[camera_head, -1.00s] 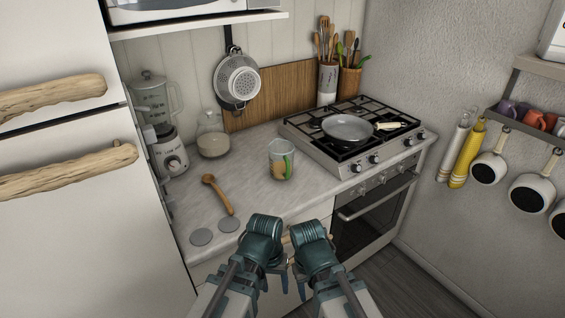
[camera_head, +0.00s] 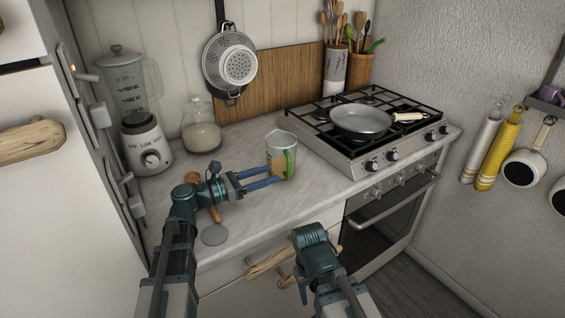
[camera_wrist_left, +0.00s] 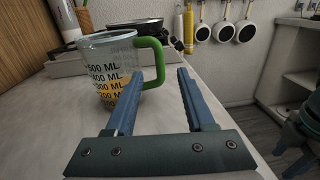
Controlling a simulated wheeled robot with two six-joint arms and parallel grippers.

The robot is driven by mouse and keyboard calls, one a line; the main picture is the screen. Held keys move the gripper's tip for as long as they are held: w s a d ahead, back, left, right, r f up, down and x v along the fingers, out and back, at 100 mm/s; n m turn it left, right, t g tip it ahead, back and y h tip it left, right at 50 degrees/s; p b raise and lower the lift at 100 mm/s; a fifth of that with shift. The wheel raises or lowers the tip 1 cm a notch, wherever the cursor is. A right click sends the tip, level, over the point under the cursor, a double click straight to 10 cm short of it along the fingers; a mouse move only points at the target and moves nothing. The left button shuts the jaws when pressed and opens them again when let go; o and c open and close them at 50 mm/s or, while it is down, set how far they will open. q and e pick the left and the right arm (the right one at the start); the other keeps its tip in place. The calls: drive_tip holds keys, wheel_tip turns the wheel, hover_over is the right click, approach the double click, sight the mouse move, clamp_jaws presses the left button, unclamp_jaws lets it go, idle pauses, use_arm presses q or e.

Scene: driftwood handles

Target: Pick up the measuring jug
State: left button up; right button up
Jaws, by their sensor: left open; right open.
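The measuring jug (camera_head: 279,148) stands upright on the counter, left of the stove. It is clear with a green handle (camera_head: 290,163) facing front right, and holds something yellow-orange. My left gripper (camera_head: 277,177) is open, its blue fingers reaching low to the jug. In the left wrist view the jug (camera_wrist_left: 104,62) is ahead and left, and its green handle (camera_wrist_left: 154,62) shows between the open fingers (camera_wrist_left: 158,85). I cannot tell whether a finger touches the jug. My right gripper (camera_head: 303,290) is open, hanging in front of the drawers; its fingertips are mostly hidden.
A stove (camera_head: 372,153) with a pan (camera_head: 361,121) stands right of the jug. A glass jar (camera_head: 201,138) and a blender (camera_head: 147,145) stand behind left. A wooden spoon (camera_head: 216,212) and a grey disc (camera_head: 214,235) lie near my left arm.

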sight(289, 176)
use_arm(q)
drive_tip(key=shift+x, duration=3.8)
clamp_jaws()
